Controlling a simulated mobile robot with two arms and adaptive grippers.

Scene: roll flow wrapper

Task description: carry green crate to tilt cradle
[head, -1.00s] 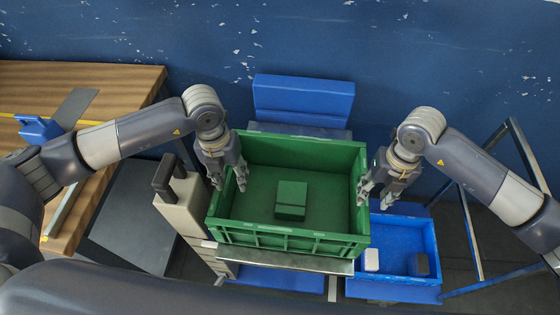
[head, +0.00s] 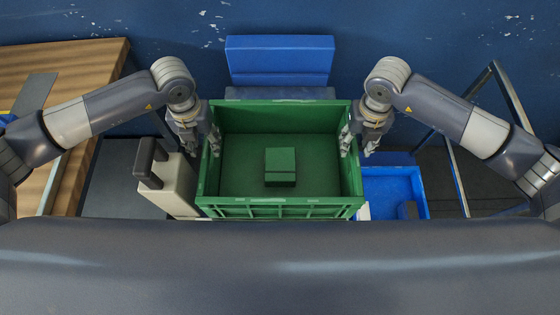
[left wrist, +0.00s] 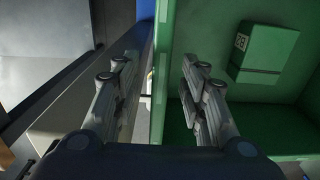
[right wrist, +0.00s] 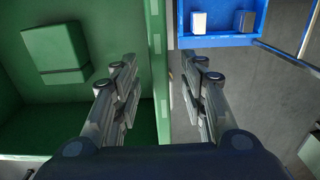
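The open green crate (head: 318,205) stands in the middle of the head view, upright, with a green box (head: 280,167) inside on its floor. My left gripper (head: 203,148) is at the crate's left wall. In the left wrist view its open fingers (left wrist: 158,95) are either side of the wall (left wrist: 163,60), with gaps showing. My right gripper (head: 356,147) is at the right wall. In the right wrist view its open fingers (right wrist: 158,95) straddle that wall (right wrist: 157,50), also with gaps. I cannot tell which thing is the tilt cradle.
A blue upright panel (head: 280,58) stands behind the crate. A blue bin (head: 390,185) with small blocks is at the right, near a metal frame (head: 458,170). A pale machine part with a dark handle (head: 150,162) stands left of the crate. A wooden table (head: 70,65) is further left.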

